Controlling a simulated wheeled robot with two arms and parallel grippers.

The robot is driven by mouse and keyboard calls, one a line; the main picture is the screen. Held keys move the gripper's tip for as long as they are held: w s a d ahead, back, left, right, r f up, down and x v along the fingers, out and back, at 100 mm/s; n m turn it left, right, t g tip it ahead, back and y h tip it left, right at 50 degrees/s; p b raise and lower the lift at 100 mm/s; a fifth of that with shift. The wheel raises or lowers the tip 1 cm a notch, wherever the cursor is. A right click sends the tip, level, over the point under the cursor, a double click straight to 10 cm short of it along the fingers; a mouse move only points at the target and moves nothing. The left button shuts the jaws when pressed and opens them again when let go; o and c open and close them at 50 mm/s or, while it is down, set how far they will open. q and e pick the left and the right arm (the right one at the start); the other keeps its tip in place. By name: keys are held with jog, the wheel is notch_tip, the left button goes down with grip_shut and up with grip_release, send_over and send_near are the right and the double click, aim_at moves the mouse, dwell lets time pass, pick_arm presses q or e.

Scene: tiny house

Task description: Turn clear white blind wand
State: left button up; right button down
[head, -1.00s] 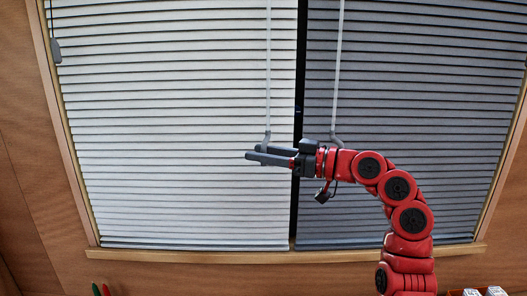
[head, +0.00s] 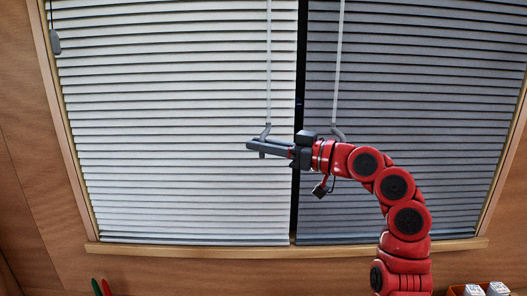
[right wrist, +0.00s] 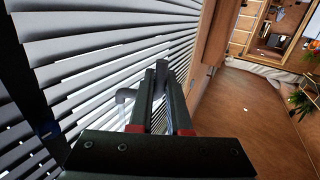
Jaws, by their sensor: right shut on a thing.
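The blind wand (head: 268,70) is a thin pale rod hanging in front of the white left blind (head: 170,150). Its lower end is bent. My right gripper (head: 260,147) reaches in from the right and is shut on the wand at this bent end, and a short piece shows just below the fingers. In the right wrist view the fingers (right wrist: 160,85) are close together, and a translucent bent part of the wand (right wrist: 125,98) shows at their left, beside the slats. The exact contact is hidden. My left gripper is not in view.
A second wand (head: 339,70) hangs in front of the grey right blind (head: 420,130), close above my right wrist. A wooden sill (head: 180,250) runs below both blinds. A pull cord (head: 55,42) hangs at the upper left. White items stand at the bottom right.

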jog(key=w+a+m+t+h+b, duration=0.1)
jog(key=m+t+h+b, duration=0.2)
jog(key=m+h+b, duration=0.1)
jog(key=w+a+m+t+h+b, duration=0.1)
jog(key=m+t+h+b, duration=0.2)
jog(key=h+b, duration=0.3)
jog(key=w+a+m+t+h+b, duration=0.1)
jog(key=w+m+t+h+b, duration=0.1)
jog(key=m+t+h+b, duration=0.1)
jog(key=shift+a+m+h+b, duration=0.2)
jog(key=shift+m+h+b, duration=0.35)
jog(key=shift+h, duration=0.25)
jog(key=shift+a+m+h+b, duration=0.15)
jog(key=shift+m+h+b, duration=0.2)
jog(key=shift+m+h, duration=0.4)
jog(key=shift+w+f+h, duration=0.1)
jog(key=shift+h, duration=0.35)
jog(key=shift+w+m+h+p, duration=0.25)
jog(key=shift+m+h+p, duration=0.15)
jog(key=shift+m+h, duration=0.6)
jog(key=shift+d+h, duration=0.1)
jog(key=shift+h, duration=0.2)
jog(key=c, duration=0.9)
grip_release()
jog(key=shift+w, duration=0.15)
